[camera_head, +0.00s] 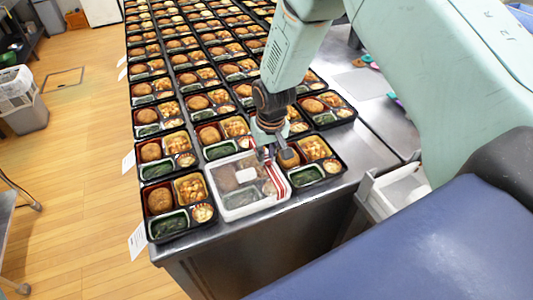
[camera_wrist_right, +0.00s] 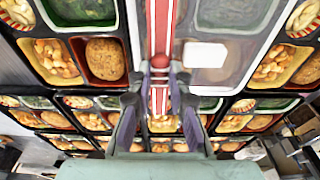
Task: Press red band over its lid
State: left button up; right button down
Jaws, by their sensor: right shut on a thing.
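One bento tray has a clear lid (camera_head: 222,182) with a white label on it and stands at the front edge of the steel table. A red and white band (camera_head: 279,179) runs along the lid's right side. In the right wrist view the red band (camera_wrist_right: 161,28) runs lengthwise beside the lid (camera_wrist_right: 236,60). My right gripper (camera_head: 268,153) is at the far end of the band, above the tray's right edge. In the right wrist view its fingertips (camera_wrist_right: 160,72) are closed on the band. Whether the band sits flat there is hidden. My left gripper is out of view.
Open bento trays with food stand close on both sides, such as one at the left (camera_head: 151,227) and one at the right (camera_head: 331,171). Many more fill the steel table (camera_head: 375,155) behind. A white bin (camera_head: 392,190) stands at the right.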

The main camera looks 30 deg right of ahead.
jog(key=shift+a+f, duration=0.1)
jog(key=shift+f, duration=0.3)
jog(key=shift+f+b, duration=0.15)
jog(key=shift+b, duration=0.15)
jog(key=shift+f, duration=0.25)
jog(key=shift+d+f, duration=0.1)
jog(key=shift+d, duration=0.1)
jog(key=shift+a+f+b, duration=0.1)
jog(key=shift+f+b, duration=0.2)
jog(key=shift+b, duration=0.05)
jog(key=shift+f, duration=0.2)
jog(key=c, duration=1.2)
grip_release()
